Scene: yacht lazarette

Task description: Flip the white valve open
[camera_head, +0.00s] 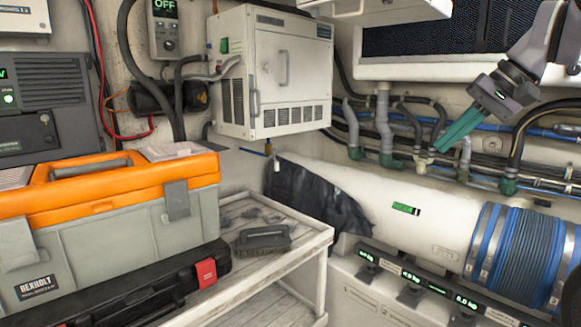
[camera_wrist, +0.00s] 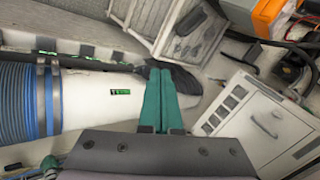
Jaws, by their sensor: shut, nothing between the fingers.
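My gripper (camera_head: 440,147) is at the right of the head view, its green fingers pointing down and left towards the pipe row. In the wrist view the two fingers (camera_wrist: 160,73) lie side by side, shut and empty. A small pale fitting (camera_head: 423,160) sits on the pipes just below and left of the fingertips. It may be the white valve, but it is too small to tell its handle position. Whether the fingertips touch it cannot be told. I cannot make out the valve in the wrist view.
Grey pipes with green fittings (camera_head: 386,150) and dark hoses line the back wall. A white cabinet (camera_head: 290,70) hangs left of them. Below is a large white cylinder (camera_head: 400,200) with a blue hose coil (camera_head: 515,250). An orange-lidded toolbox (camera_head: 110,210) and a brush (camera_head: 263,239) are at left.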

